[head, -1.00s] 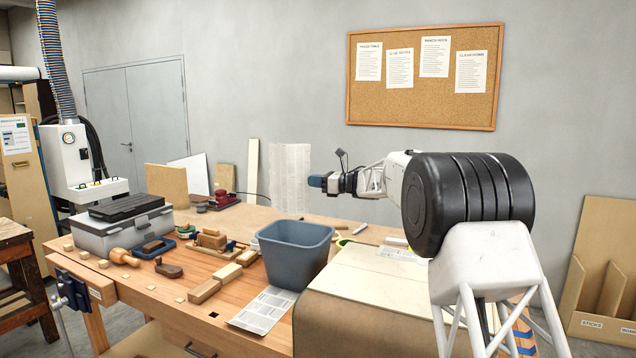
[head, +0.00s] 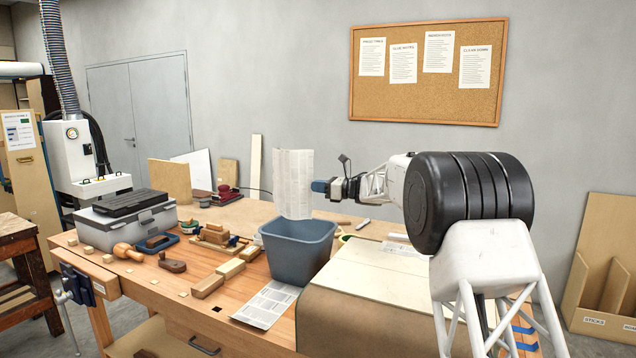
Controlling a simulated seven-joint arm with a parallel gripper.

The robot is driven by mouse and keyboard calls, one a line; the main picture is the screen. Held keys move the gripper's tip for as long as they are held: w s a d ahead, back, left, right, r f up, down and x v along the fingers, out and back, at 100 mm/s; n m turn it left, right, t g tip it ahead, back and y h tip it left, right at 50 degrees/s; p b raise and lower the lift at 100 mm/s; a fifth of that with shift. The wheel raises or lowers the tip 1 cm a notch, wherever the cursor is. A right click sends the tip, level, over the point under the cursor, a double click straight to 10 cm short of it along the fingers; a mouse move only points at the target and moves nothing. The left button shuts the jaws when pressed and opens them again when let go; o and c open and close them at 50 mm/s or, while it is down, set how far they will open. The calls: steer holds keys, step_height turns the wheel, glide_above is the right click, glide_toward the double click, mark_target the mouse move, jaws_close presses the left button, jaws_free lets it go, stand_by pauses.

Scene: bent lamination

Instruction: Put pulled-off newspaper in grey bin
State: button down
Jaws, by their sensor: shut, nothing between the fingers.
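A pale printed newspaper sheet (head: 293,184) hangs upright in the air in the head view. Its lower edge is at the rim of the grey bin (head: 298,262), overlapping the bin's back in the picture. My gripper (head: 318,186) is shut, with its blue tips at the sheet's right edge. I cannot make out any paper between the fingers. The bin stands on the bench; its inside is mostly hidden. Another newspaper sheet (head: 267,304) lies flat on the bench in front of the bin.
A pale board over brown covering (head: 370,300) lies right of the bin. Wooden blocks (head: 207,286), a mallet (head: 128,251) and clamps crowd the bench to the left. A grey toolbox (head: 127,222) stands at the far left. White marker-like items (head: 362,224) lie behind the board.

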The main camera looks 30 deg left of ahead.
step_height(320, 180, down, 8)
steer(key=shift+f, duration=0.2)
stand_by(0.8)
steer(key=c, duration=1.3)
jaws_free()
steer(key=shift+w+d, duration=0.15)
steer(key=shift+d, duration=1.15)
steer(key=shift+w+d, duration=0.2)
steer(key=shift+d, duration=1.1)
steer(key=shift+w+d, duration=0.15)
steer(key=shift+d, duration=1.15)
